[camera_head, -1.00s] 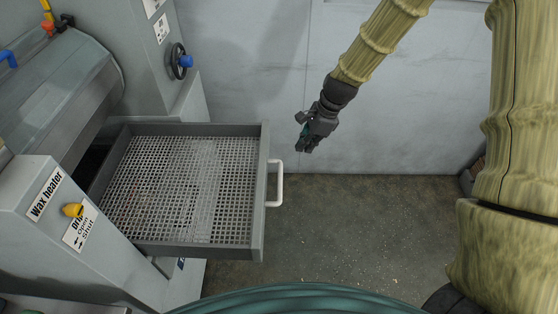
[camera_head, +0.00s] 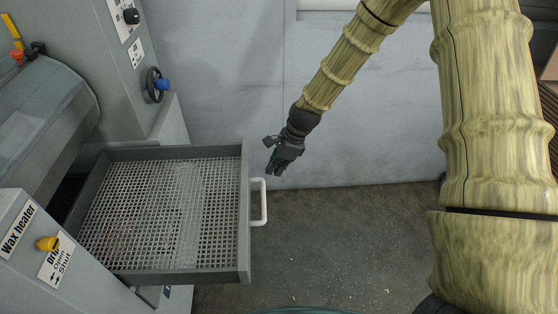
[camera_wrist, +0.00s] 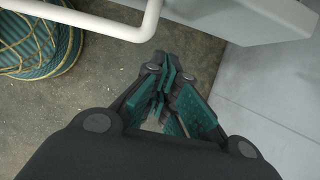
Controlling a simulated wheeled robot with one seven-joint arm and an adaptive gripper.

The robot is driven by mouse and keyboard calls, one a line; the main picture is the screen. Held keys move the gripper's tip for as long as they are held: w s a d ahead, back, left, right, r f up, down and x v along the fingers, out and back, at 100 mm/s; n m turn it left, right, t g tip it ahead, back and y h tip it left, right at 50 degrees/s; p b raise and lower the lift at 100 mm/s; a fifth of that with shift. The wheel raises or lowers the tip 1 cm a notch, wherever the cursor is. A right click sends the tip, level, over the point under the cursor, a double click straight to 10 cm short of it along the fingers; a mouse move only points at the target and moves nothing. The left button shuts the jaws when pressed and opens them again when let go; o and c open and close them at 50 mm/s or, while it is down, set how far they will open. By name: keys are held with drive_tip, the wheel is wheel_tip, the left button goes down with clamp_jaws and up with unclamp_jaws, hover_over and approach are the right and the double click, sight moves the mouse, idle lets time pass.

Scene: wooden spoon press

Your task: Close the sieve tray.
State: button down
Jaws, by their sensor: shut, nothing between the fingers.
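The sieve tray (camera_head: 165,212) is a grey drawer with a perforated metal mesh floor, and it is pulled out from the grey machine at the left. Its white handle (camera_head: 263,202) is on the right-hand front panel, and it also shows at the top of the wrist view (camera_wrist: 110,27). My gripper (camera_head: 276,169) is shut and empty. In the head view it hangs beyond the tray's far right corner, near the handle but apart from it. In the wrist view the fingertips (camera_wrist: 165,62) appear close below the handle's bend, with nothing between them.
The machine has a handwheel with a blue knob (camera_head: 157,85) and a yellow drip valve (camera_head: 47,243) beside a "Wax heater" label (camera_head: 17,231). A grey wall (camera_head: 370,130) stands behind. Open floor (camera_head: 340,250) lies right of the tray.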

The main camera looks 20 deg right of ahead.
drive_tip(key=shift+w+a+f+p, duration=0.15)
drive_tip(key=shift+w+a+f, duration=0.1)
drive_tip(key=shift+a, duration=0.5)
drive_tip(key=shift+w+a+f+p, duration=0.1)
drive_tip(key=shift+w+a+f, duration=0.15)
drive_tip(key=shift+a, duration=0.45)
drive_tip(key=shift+w+a+f+p, duration=0.2)
drive_tip(key=shift+a+f, duration=0.1)
drive_tip(key=shift+a, duration=0.45)
drive_tip(key=shift+a, duration=0.1)
